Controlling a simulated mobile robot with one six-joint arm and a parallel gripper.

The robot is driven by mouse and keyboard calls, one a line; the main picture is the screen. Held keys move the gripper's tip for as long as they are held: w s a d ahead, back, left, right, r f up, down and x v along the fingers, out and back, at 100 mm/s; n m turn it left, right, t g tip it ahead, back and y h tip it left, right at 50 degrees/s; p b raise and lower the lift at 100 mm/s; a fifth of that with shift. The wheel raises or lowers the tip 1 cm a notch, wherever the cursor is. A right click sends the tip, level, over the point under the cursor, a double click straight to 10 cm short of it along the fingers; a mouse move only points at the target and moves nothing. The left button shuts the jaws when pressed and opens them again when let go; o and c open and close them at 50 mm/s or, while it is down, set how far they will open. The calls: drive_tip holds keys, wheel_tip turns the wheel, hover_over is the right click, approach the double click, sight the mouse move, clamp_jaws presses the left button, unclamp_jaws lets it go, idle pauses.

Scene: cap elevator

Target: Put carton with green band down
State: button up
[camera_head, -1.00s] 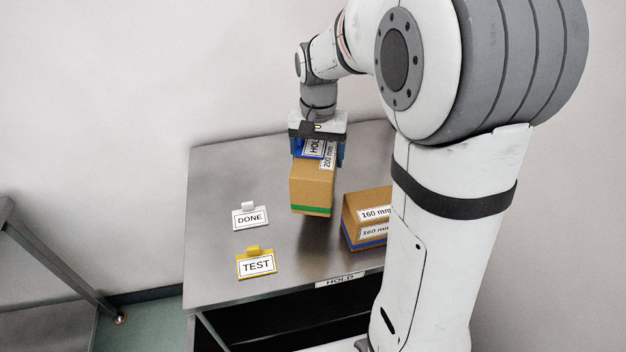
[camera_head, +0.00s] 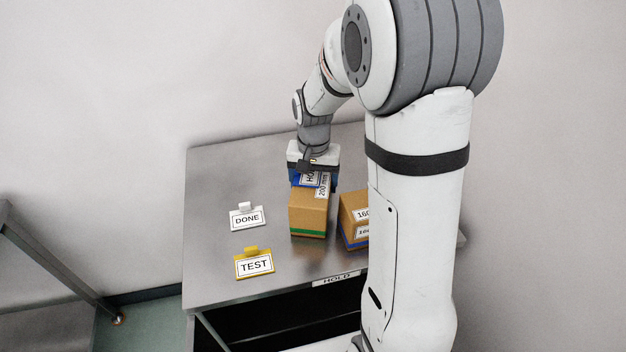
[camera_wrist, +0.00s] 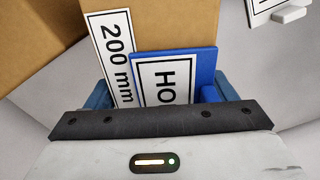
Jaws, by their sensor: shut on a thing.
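The carton with the green band (camera_head: 309,212) is a brown box with a green stripe near its bottom and a "200 mm" label on top. It is upright, at or just above the steel table top (camera_head: 215,180); I cannot tell whether it touches. My gripper (camera_head: 313,178) is shut on its upper part from above. In the wrist view the carton (camera_wrist: 155,22) lies between the blue fingers (camera_wrist: 155,95), which are partly hidden. A blue tag (camera_wrist: 178,78) reading "HO", the rest hidden, lies against the carton's top by the gripper.
A second brown carton with a blue band (camera_head: 352,215) and "160" labels stands close to the right, partly behind my arm. A white DONE sign (camera_head: 247,217) and a yellow TEST sign (camera_head: 254,264) are on the left. A HOLD label (camera_head: 337,279) marks the front edge.

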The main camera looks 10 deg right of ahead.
drive_tip(key=o, duration=1.5)
